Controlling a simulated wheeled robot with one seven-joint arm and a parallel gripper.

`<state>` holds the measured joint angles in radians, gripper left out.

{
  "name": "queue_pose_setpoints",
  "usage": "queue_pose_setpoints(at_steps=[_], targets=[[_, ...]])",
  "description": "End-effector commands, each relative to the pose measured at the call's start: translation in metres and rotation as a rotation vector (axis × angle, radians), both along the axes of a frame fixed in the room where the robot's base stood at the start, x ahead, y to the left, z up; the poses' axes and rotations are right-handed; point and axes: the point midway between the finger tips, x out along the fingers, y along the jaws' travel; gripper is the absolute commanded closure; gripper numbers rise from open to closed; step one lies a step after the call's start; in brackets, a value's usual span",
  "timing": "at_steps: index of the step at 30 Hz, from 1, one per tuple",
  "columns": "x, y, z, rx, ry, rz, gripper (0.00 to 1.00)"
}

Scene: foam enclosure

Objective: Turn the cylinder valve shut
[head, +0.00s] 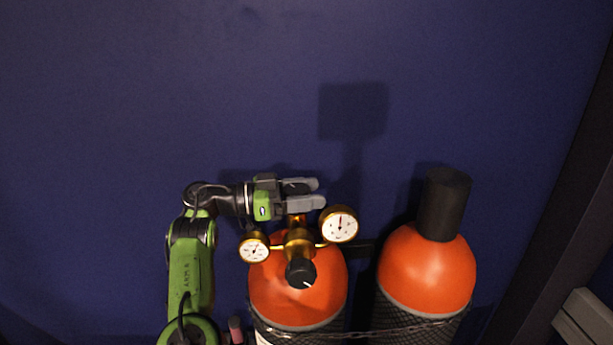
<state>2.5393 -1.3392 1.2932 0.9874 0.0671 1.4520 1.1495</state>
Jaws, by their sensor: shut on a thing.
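The left gas cylinder (330,290) has an orange top and carries a brass regulator (299,240) with two white dial gauges, left (255,250) and right (340,226). A black knob (301,272) with a white mark is on the regulator's front. My gripper (318,192) reaches in from the left above the brass fitting, level, fingers pointing right. Its grey fingers are shut on the dark cylinder valve knob (297,188) at the top. The fingers hide most of that knob, and its turn position cannot be told.
A second orange cylinder (427,268) with a black cap (443,203) stands close on the right. A chain (395,333) runs across both cylinders. A blue wall (150,90) is behind. A dark post (560,190) and a grey object (588,318) are at the far right.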

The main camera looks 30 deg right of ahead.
Motion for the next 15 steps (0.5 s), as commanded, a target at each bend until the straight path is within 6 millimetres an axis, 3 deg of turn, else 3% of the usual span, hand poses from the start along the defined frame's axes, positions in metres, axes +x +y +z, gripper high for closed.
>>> queue_pose_setpoints(at_steps=[6,15], targets=[[-0.0018,0.0005,-0.0006,0.007,0.011,-0.146,0.74],[-0.0040,0.0019,-0.0043,0.010,0.010,-0.181,0.74]])
